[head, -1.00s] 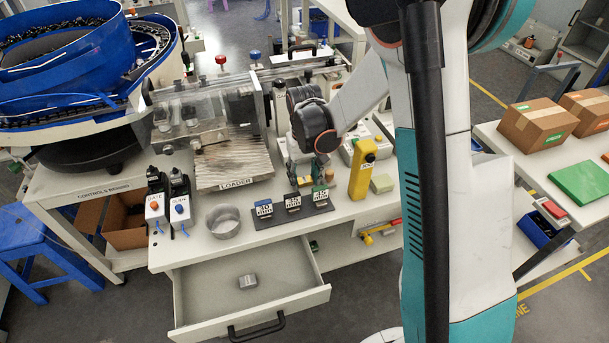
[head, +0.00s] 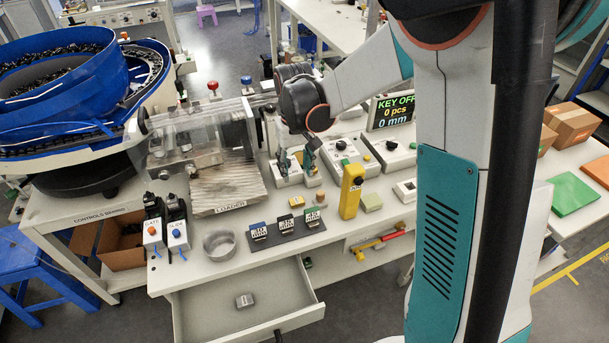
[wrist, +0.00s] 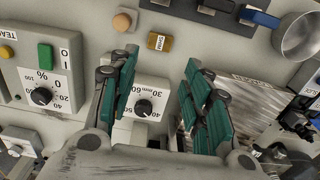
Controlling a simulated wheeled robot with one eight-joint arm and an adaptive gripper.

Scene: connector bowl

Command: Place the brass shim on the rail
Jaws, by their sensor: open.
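The brass shim (head: 296,201) is a small brass-yellow block lying on the bench behind the row of labelled holders. My gripper (head: 297,163) is above the bench, behind the shim. In the wrist view my gripper (wrist: 160,62) has its two green-padded fingers spread wide, with nothing between them but the bench and a knob panel below. A track-like assembly with a clear cover (head: 185,140) runs from the bowl; I cannot tell which part is the rail.
A round wooden peg (head: 320,198) stands close to the shim. The holder mat (head: 288,232), metal cup (head: 220,245) and yellow post (head: 351,190) are nearby. The ribbed loader plate (head: 228,188) lies left. An open drawer (head: 265,315) holds a grey block.

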